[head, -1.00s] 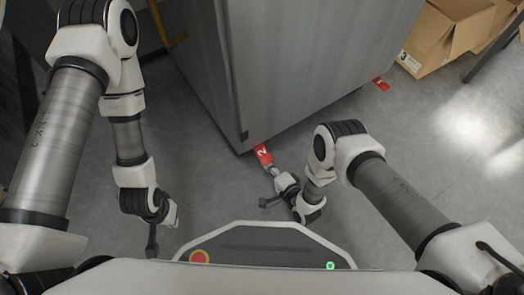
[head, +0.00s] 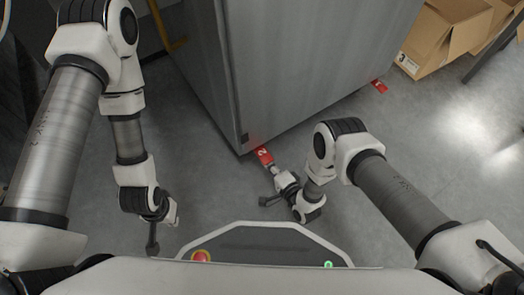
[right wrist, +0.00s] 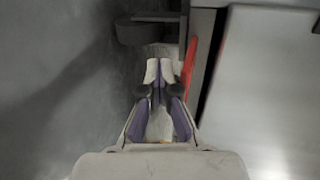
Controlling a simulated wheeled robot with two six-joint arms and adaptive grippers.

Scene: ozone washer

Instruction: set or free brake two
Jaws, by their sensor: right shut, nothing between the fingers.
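The red brake pedal marked 2 (head: 264,156) sticks out at the near bottom corner of the grey metal washer (head: 290,70). My right gripper (head: 274,169) is low by the floor, with its tips at the near end of this pedal. In the right wrist view its fingers (right wrist: 158,72) are together and empty. A red strip, the pedal (right wrist: 189,62), stands just right of them; I cannot tell whether they touch. My left gripper (head: 172,213) hangs over the floor at left, away from the washer; its finger state is too small to tell.
Another red pedal (head: 380,86) shows at the washer's right side. Cardboard boxes (head: 438,38) stand at the upper right. A yellow bar (head: 178,43) is behind the washer at left.

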